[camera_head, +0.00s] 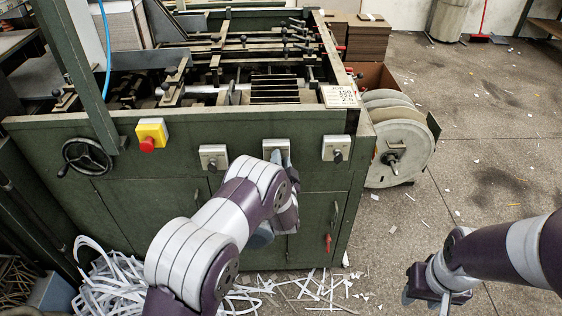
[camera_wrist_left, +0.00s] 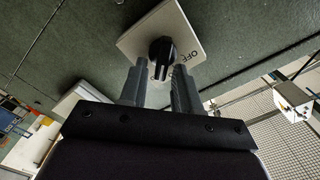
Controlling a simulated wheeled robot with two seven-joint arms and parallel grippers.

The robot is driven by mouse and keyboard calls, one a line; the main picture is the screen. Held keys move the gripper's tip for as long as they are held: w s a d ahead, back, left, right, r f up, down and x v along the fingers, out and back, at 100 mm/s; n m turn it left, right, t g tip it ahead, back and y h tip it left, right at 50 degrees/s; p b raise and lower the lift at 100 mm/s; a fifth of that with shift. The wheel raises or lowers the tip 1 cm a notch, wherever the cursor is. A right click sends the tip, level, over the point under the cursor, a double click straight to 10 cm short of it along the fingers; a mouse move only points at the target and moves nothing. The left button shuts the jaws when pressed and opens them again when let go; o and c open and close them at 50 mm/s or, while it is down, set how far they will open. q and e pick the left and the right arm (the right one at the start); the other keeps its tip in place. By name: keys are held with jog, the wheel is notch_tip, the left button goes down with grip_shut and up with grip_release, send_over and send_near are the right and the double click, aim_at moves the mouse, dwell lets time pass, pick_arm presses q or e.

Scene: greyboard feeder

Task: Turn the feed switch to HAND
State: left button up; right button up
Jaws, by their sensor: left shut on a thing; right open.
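Three pale switch plates with dark knobs sit on the green machine's front. My left gripper (camera_head: 279,158) is at the middle plate (camera_head: 270,145), and my arm hides much of it in the head view. In the left wrist view, the black switch knob (camera_wrist_left: 161,50) stands on its plate (camera_wrist_left: 190,22), with the word OFF readable beside it. My left gripper (camera_wrist_left: 159,88) is shut on this knob, one finger on each side. I cannot read any HAND mark. My right gripper (camera_head: 425,297) is open and empty above the floor at the lower right.
The left plate (camera_head: 213,157) and right plate (camera_head: 336,147) flank the middle one. A red stop button on a yellow box (camera_head: 151,133) and a handwheel (camera_head: 87,156) are further left. A large reel (camera_head: 402,147) stands at the right. Paper strips (camera_head: 110,280) litter the floor.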

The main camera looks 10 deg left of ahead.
pick_arm(q)
jog(key=shift+f, duration=0.1)
jog(key=o, duration=0.7)
jog(key=v, duration=1.2)
jog(key=shift+s, duration=0.4)
jog(key=shift+d, duration=0.1)
